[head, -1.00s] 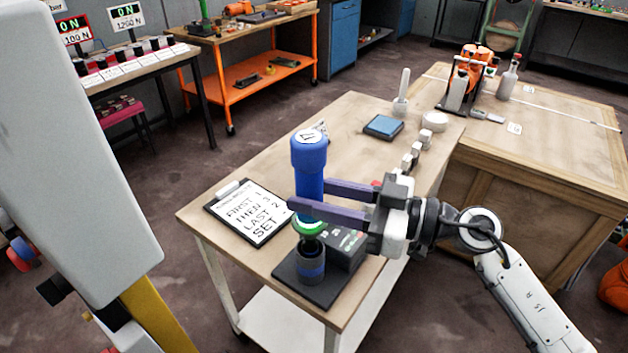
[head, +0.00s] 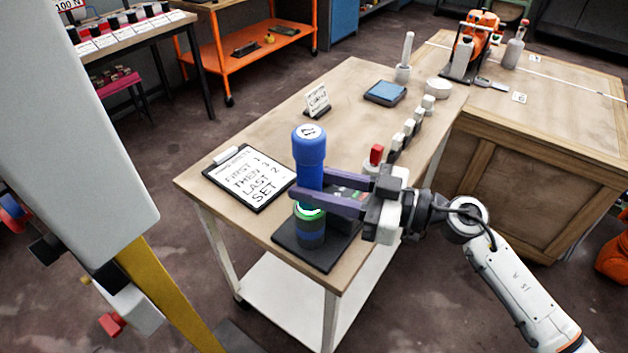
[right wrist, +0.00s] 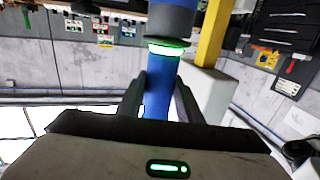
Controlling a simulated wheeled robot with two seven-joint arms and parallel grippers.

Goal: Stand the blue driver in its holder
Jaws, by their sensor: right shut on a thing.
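The blue driver (head: 309,150) stands upright at the front of the workbench. My right gripper (head: 309,185) is shut on its shaft from the right side. A lit green ring (head: 310,211) circles the driver's lower part, just at the mouth of the holder. The holder is a dark cup with a blue band (head: 311,234) on a black base plate (head: 322,257). In the right wrist view the driver's blue shaft (right wrist: 158,88) is between the fingers, and its green ring (right wrist: 166,48) meets the cup's dark rim (right wrist: 172,20). The driver's bottom end is hidden inside the cup. My left gripper does not show.
A clipboard (head: 250,180) lies left of the holder. A red button (head: 376,154) and several small blocks (head: 410,127) line the right edge. A small sign (head: 317,101) and a blue pad (head: 385,92) stand farther back. The bench's middle is clear.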

